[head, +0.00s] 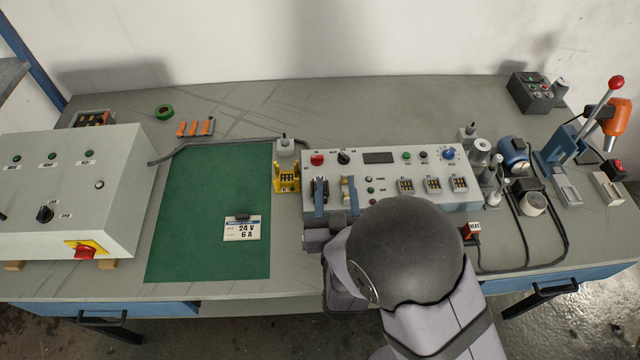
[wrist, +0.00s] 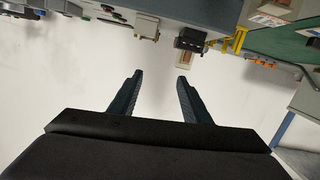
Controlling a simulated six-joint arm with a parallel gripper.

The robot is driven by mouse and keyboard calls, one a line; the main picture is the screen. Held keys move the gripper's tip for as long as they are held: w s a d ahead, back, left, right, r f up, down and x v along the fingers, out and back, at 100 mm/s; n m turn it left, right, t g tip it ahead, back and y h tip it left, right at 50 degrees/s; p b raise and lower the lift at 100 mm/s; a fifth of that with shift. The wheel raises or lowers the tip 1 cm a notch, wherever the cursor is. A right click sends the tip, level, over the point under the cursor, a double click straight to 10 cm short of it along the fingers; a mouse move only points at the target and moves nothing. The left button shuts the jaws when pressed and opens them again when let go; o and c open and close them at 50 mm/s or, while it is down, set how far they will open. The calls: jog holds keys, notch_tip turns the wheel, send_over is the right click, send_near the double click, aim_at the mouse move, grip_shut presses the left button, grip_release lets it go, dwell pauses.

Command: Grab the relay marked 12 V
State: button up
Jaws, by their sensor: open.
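I cannot read a 12 V marking on any part in either view. Three small modules with pale tops (head: 432,185) sit in a row on the right of the grey control panel's face; their markings are too small to read. A card (head: 242,231) reading 24 V 6 A is on the green mat (head: 205,180). My gripper (head: 333,184) is in front of the left part of the panel, left of those modules. In the wrist view, its two fingers (wrist: 160,77) are apart with only pale wall seen between them. My arm hides the panel's lower middle.
The grey control panel (head: 378,159) has knobs, buttons and a display. A yellow fixture (head: 287,178) stands at its left. A large grey box (head: 75,185) with a red switch stands at far left. Cables and a lever press (head: 565,150) are at right. The mat is mostly clear.

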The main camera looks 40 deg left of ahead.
jog(key=shift+y, duration=0.7)
jog(key=s+f, duration=0.1)
jog(key=s+f+b, duration=0.1)
jog(key=s+f, duration=0.1)
jog(key=shift+s+a+f+b, duration=0.25)
jog(key=shift+a+f+b, duration=0.05)
jog(key=shift+a, duration=0.1)
jog(key=shift+s+t, duration=0.25)
jog(key=shift+t, duration=0.05)
jog(key=shift+p+x, duration=0.85)
jog(key=shift+x, duration=0.85)
jog(key=shift+p+x, duration=0.75)
jog(key=shift+x, duration=1.25)
jog(key=shift+d, duration=0.1)
jog(key=shift+c, duration=0.4)
grip_shut()
jog(key=shift+r, duration=0.3)
